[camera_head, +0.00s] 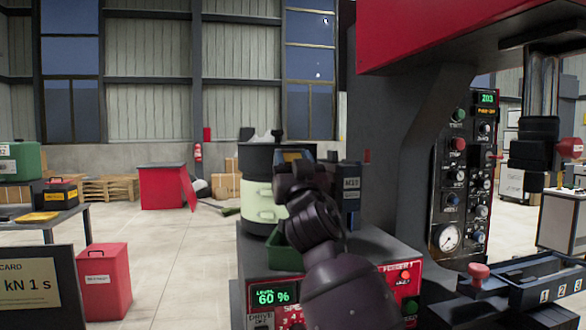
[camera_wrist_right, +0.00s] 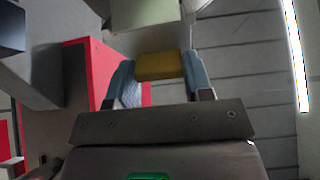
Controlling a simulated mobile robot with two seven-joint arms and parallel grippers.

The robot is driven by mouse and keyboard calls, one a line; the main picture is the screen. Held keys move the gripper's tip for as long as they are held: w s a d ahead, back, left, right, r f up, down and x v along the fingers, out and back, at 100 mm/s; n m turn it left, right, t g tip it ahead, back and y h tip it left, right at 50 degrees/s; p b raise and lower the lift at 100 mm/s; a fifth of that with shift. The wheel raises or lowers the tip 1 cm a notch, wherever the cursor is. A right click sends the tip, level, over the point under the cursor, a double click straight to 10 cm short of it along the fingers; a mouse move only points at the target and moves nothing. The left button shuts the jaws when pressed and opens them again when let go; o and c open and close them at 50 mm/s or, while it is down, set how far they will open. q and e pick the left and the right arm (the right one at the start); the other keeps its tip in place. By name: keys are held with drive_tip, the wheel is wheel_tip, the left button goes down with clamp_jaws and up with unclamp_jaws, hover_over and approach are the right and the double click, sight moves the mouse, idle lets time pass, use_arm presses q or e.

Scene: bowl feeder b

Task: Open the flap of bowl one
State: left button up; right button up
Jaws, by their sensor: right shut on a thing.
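Bowl one appears to be the pale green drum (camera_head: 258,208) with a dark upper rim, standing on the red and grey feeder cabinet in the head view. My right gripper (camera_head: 292,165) is at the drum's upper right side, and my arm hides part of the drum. In the right wrist view, the blue-grey fingers (camera_wrist_right: 160,78) are shut on a yellow block (camera_wrist_right: 160,65). It seems to be the flap's grip, but the flap's outline and how far it stands open cannot be told. My left gripper is not in view.
A green tray (camera_head: 283,253) sits on the cabinet (camera_head: 373,240) beside my arm. A dark press frame (camera_head: 415,160) with a control panel (camera_head: 463,180) stands close on the right.

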drive_tip(key=shift+f, duration=0.15)
drive_tip(key=o, duration=0.9)
drive_tip(key=s+d+p, duration=0.1)
drive_tip(key=s, duration=0.3)
drive_tip(key=s+d+p, duration=0.1)
drive_tip(key=s, duration=0.3)
drive_tip(key=s+d+p, duration=0.1)
drive_tip(key=s+d, duration=0.1)
drive_tip(key=s, duration=0.2)
drive_tip(key=shift+s+f, duration=0.2)
drive_tip(key=shift+f, duration=0.05)
